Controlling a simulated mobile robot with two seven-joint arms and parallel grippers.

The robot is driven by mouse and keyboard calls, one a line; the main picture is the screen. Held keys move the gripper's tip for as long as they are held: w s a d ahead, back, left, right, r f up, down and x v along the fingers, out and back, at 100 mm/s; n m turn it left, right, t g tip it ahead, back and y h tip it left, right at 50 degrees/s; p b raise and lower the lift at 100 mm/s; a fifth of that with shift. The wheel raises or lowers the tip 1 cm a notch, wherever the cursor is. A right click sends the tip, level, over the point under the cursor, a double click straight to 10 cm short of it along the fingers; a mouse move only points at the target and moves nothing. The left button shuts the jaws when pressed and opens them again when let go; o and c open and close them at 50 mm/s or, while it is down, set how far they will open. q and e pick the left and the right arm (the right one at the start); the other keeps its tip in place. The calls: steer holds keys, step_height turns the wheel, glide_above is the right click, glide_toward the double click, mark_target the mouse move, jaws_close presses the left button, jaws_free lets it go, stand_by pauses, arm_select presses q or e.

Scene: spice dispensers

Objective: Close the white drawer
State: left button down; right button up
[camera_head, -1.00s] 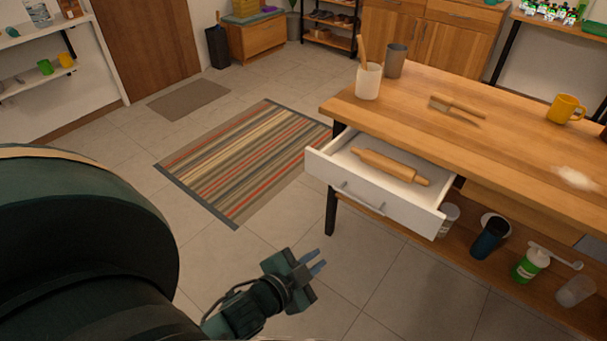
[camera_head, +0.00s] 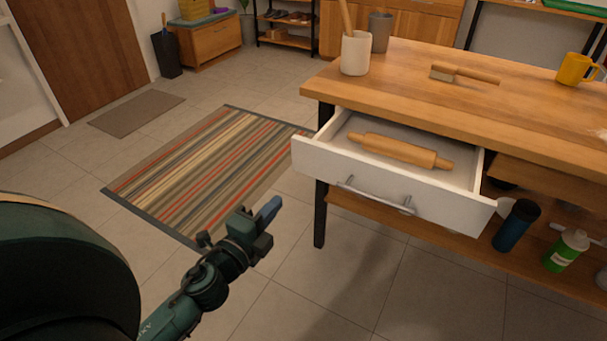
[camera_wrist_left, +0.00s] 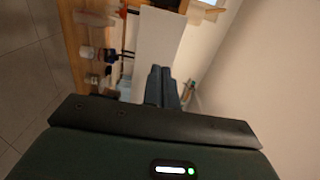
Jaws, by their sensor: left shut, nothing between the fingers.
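The white drawer (camera_head: 393,189) is pulled out from under the wooden table, with a grey bar handle (camera_head: 377,195) on its front. A wooden rolling pin (camera_head: 400,150) lies inside it. My left gripper (camera_head: 268,210) is shut and empty, in front of and to the left of the drawer, apart from it. In the left wrist view, the shut fingers (camera_wrist_left: 162,86) point toward a white panel (camera_wrist_left: 158,40), which looks like the drawer front. My right gripper is not in view.
The wooden table (camera_head: 470,95) bears a white utensil crock (camera_head: 355,54), a grey cup (camera_head: 380,32), a brush (camera_head: 465,75) and a yellow mug (camera_head: 576,69). A blue tumbler (camera_head: 515,226) and green bottle (camera_head: 566,250) stand on the lower shelf. The floor before the drawer is clear.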

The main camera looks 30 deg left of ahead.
mark_target(313, 161)
arm_select(q)
steer(key=w, duration=0.8)
steer(key=w+p, duration=0.1)
steer(key=w, duration=0.3)
steer(key=shift+w+d, duration=0.25)
steer(key=shift+w, duration=0.65)
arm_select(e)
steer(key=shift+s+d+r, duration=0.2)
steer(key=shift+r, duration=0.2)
